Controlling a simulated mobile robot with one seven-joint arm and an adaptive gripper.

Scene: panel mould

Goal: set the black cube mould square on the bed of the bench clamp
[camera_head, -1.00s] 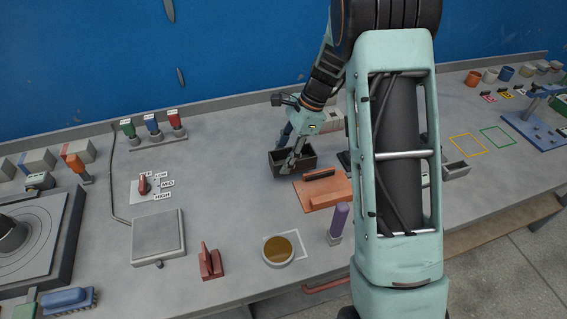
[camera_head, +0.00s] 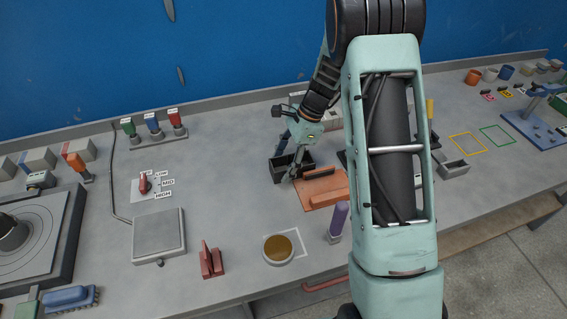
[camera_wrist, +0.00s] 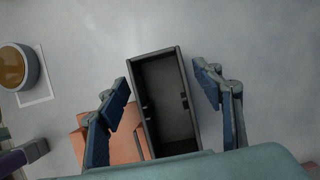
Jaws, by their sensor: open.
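The black cube mould (camera_head: 284,178) is an open-topped box standing on the grey bench, left of my arm. My gripper (camera_head: 289,157) is open and low at the mould. In the wrist view my gripper (camera_wrist: 162,80) has one blue-padded finger on each side of the mould (camera_wrist: 185,105), with gaps showing, wider on the right. The mould looks empty and stands slightly turned between the fingers. A blue fixture with a flat bed (camera_head: 533,133) at the far right looks like the bench clamp; the picture edge cuts it off.
An orange float (camera_head: 325,192) lies close beside the mould. A purple-handled tool (camera_head: 339,218) and a round pan (camera_head: 278,250) stand nearer the front edge. Yellow (camera_head: 467,144) and green outlines mark clear bench left of the blue fixture. A grey tray (camera_head: 454,169) lies before them.

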